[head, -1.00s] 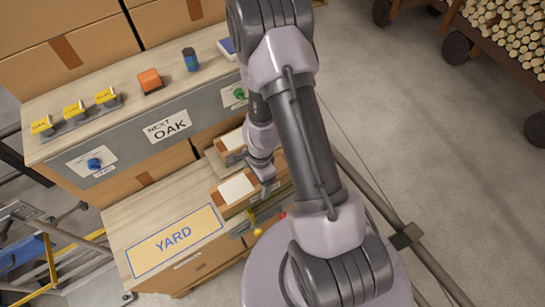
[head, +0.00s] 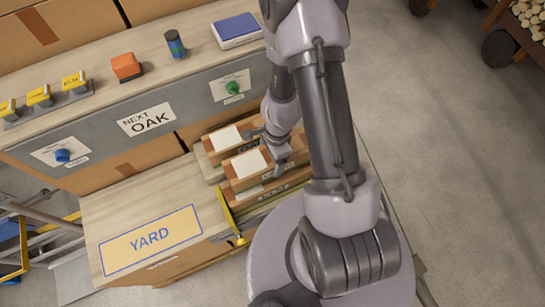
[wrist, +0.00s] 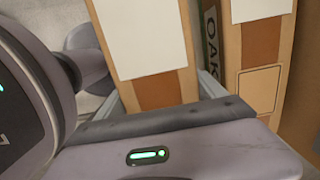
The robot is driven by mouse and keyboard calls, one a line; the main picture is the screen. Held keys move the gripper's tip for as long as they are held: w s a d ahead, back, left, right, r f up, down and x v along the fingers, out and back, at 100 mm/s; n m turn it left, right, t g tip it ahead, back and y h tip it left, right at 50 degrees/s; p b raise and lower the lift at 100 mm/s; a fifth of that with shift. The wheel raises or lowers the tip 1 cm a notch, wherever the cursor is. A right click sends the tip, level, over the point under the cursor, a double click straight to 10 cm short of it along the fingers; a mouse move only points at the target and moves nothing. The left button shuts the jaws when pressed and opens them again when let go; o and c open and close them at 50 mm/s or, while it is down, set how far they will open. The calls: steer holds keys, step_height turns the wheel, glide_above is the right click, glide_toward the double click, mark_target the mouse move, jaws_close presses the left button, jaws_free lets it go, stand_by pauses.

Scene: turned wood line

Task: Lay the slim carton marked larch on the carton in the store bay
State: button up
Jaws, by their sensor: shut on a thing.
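A slim brown carton with a white top label (head: 250,164) is at the right end of the bench, nearest my base. My gripper (head: 282,166) is shut on its right end. In the wrist view the held carton (wrist: 140,45) runs up the middle, beside the finger. Its side marking is too small to read. Beneath it in the head view is another brown side with dark lettering (head: 270,191); whether they touch is hidden. A second labelled carton (head: 224,140) lies just behind, and in the wrist view it (wrist: 262,75) shows OAK on its side.
Left of the cartons is a wooden top with a yellow YARD panel (head: 150,240). A yellow lever (head: 231,218) stands between. Behind rises a grey panel with a NEXT OAK sign (head: 147,117), a green knob (head: 232,88) and a blue knob (head: 62,156). Open floor lies right.

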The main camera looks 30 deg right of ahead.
steer(key=o, duration=1.8)
steer(key=shift+f, duration=0.1)
steer(key=shift+o, duration=0.2)
steer(key=r+p, duration=0.3)
steer(key=r, duration=0.1)
steer(key=d+r+p, duration=0.1)
steer(key=r+p, duration=0.6)
steer(key=r, duration=0.1)
steer(key=shift+w+d+r, duration=0.1)
steer(key=shift+d+r, duration=0.1)
steer(key=shift+r, duration=0.1)
steer(key=w+a+r+n+t, duration=0.1)
steer(key=a+r+n+t, duration=0.15)
steer(key=r, duration=0.85)
steer(key=w+a+r+n+t, duration=0.1)
steer(key=a+r+n, duration=0.3)
steer(key=r, duration=0.8)
steer(key=s+a+r+n+t, duration=0.2)
steer(key=s+r+n, duration=0.5)
steer(key=s+r, duration=0.4)
step_height(320, 180, up, 2)
steer(key=shift+s+a+r+y, duration=0.1)
steer(key=shift+s+a+y, duration=0.05)
steer(key=shift+s+y, duration=0.2)
